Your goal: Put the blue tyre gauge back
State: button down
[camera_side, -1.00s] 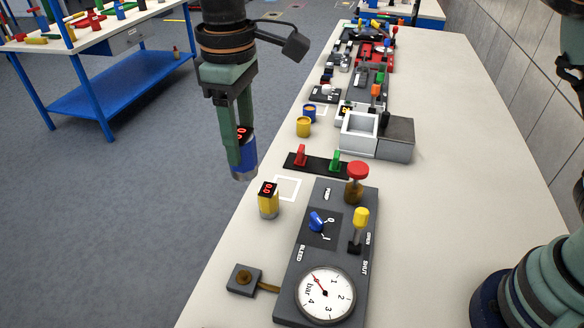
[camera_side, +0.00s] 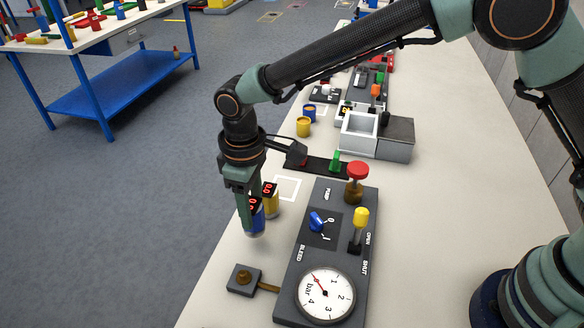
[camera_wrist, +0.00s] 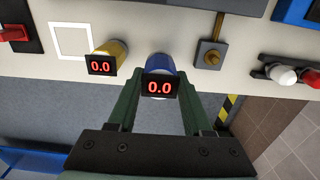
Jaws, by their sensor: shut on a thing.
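The blue tyre gauge (camera_side: 257,222) is a short upright cylinder with a red 0.0 display. My gripper (camera_side: 248,218) is shut on it, near the bench's left edge. In the wrist view the blue gauge (camera_wrist: 161,63) sits between my two green fingers. I cannot tell whether its base touches the bench. The yellow gauge (camera_side: 271,203), also reading 0.0, stands just behind it and is partly covered by it. A white square outline (camera_side: 287,188) on the bench is empty, beyond the yellow gauge; it also shows in the wrist view (camera_wrist: 72,38).
The grey pump panel (camera_side: 290,290) with dial, blue knob and yellow lever lies to the right. A small grey block with a brass fitting (camera_side: 243,279) lies in front.

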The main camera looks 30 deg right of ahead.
aim_at(254, 220)
jog(key=shift+f, duration=1.9)
jog(key=shift+f, duration=0.2)
jog(key=shift+c, duration=1.6)
grip_release()
jog(key=shift+r, duration=0.1)
